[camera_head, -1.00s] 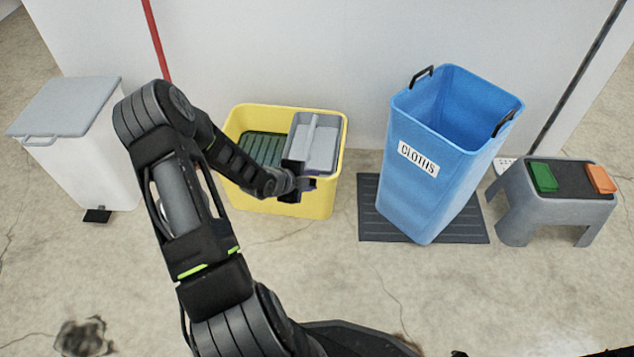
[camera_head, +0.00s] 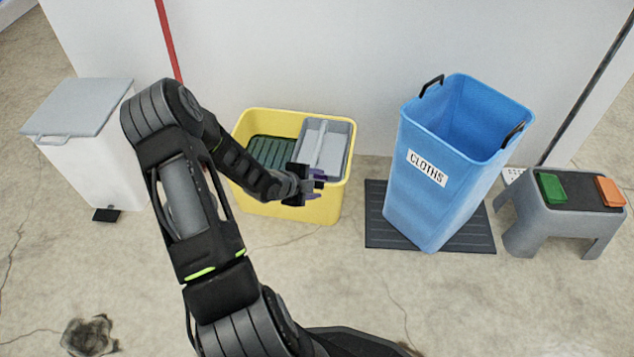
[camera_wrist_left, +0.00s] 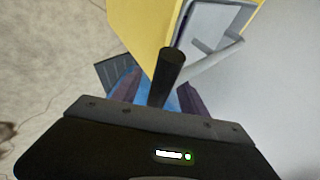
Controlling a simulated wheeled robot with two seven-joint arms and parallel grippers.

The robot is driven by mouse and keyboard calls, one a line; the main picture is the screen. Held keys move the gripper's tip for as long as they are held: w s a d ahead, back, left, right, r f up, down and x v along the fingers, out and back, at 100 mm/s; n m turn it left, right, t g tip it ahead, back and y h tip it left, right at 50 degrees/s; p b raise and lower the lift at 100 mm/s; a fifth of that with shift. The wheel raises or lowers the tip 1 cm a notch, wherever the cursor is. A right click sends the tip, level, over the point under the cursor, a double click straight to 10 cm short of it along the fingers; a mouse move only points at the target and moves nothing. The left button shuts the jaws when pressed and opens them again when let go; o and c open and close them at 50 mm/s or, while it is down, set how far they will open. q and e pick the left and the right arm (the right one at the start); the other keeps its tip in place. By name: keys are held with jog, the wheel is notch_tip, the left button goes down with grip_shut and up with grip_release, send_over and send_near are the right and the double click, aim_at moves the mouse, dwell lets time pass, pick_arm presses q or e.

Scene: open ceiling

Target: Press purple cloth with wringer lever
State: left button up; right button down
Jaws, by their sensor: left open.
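The yellow bucket (camera_head: 285,207) stands on the floor by the wall. It holds a dark green ribbed panel (camera_head: 272,152) on the left and a grey wringer (camera_head: 337,150) on the right. The wringer's pale grey lever (camera_head: 318,142) also shows in the left wrist view (camera_wrist_left: 212,65), with a black grip (camera_wrist_left: 171,70) at its near end. My left gripper (camera_head: 318,185) is open at the bucket's front right. In the wrist view its dark purple fingers (camera_wrist_left: 158,92) lie either side of the grip, which looks unclasped. I cannot make out the purple cloth. My right gripper is out of view.
A blue bin labelled CLOTHS (camera_head: 432,205) stands on a dark mat (camera_head: 385,232) to the right. A grey stool (camera_head: 522,222) with green and orange blocks is farther right. A white lidded bin (camera_head: 85,165) stands left. The front floor is mostly clear.

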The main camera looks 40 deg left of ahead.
pick_arm(q)
jog(key=p+v, duration=0.2)
jog(key=v, duration=0.4)
jog(key=shift+s+a, duration=0.15)
jog(key=shift+s, duration=0.2)
jog(key=shift+s, duration=0.1)
jog(key=s+d+r+p, duration=0.1)
jog(key=s+r+p, duration=0.1)
jog(key=s, duration=0.6)
jog(key=shift+s+r+p, duration=0.15)
jog(key=shift+r+p, duration=0.05)
jog(key=shift+p, duration=0.6)
jog(key=shift+d, duration=0.1)
